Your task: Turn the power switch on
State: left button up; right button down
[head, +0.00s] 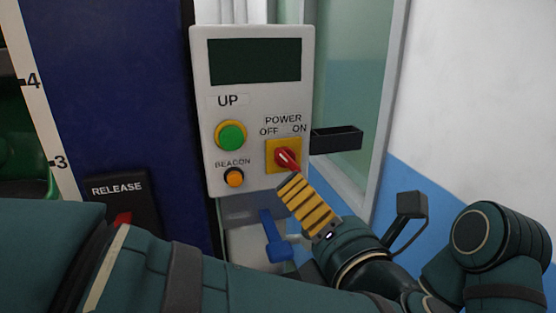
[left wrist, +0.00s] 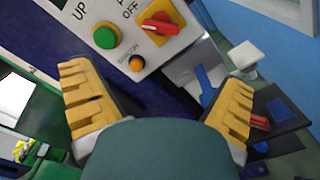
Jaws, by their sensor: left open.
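The power switch (head: 288,159) is a red knob on a yellow square plate, low on the right of a light grey control panel (head: 205,75). Its white mark points up and left, towards OFF. It also shows at the top of the left wrist view (left wrist: 160,23). My left gripper (head: 310,204) is just below the switch in the head view, where one yellow-padded finger shows clearly. In the left wrist view the left gripper (left wrist: 158,80) has its fingers wide apart with nothing between them. My right gripper is not in view.
The panel also bears a green UP button (head: 231,136), an orange BEACON button (head: 233,177) and a dark screen (head: 254,61). A blue lever (head: 275,238) is below it. A black bar (head: 336,139) sticks out at right. A RELEASE box (head: 120,195) is at left.

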aim_at(288, 167)
pick_arm(q)
jog(key=x, duration=1.3)
jog(key=shift+w+a+f, duration=0.1)
jog(key=shift+w, duration=0.15)
jog(key=c, duration=1.2)
